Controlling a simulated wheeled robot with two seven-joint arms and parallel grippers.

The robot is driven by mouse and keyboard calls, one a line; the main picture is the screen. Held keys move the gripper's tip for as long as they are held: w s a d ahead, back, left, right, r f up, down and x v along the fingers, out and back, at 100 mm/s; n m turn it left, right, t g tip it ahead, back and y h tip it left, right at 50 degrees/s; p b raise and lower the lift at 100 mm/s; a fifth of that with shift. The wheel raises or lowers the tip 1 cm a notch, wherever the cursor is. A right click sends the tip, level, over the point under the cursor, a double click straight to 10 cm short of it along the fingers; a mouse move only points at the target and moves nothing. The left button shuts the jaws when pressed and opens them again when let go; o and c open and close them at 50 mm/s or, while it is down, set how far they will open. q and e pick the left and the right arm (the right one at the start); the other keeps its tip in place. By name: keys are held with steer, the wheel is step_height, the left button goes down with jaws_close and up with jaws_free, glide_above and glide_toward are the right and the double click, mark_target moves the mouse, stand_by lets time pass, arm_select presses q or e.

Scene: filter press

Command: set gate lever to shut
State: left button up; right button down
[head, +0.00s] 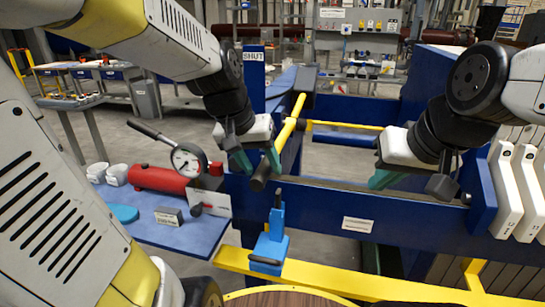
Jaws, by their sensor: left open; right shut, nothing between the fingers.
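The gate lever (288,125) is a yellow bar with a dark grip at its near end, slanting from a dark pivot at upper right down toward me. A blue post with a white "SHUT" label (253,56) stands left of the lever. My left gripper (257,161) is open, its two teal fingers by the lever's dark grip, one on each side in the picture. I cannot tell whether they touch it. My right gripper (383,180) is shut and empty, over the blue frame (320,200) at right.
A blue side table (190,236) at left holds a red cylinder (165,179) and a pressure gauge (188,160). A blue clamp-like device (270,245) stands by the yellow rail (330,280) in front. White plates (507,190) stand in a row at right.

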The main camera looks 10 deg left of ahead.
arm_select(q)
steer(key=shift+w+f, duration=0.1)
steer(key=shift+f, duration=0.15)
jaws_close()
stand_by(1.4)
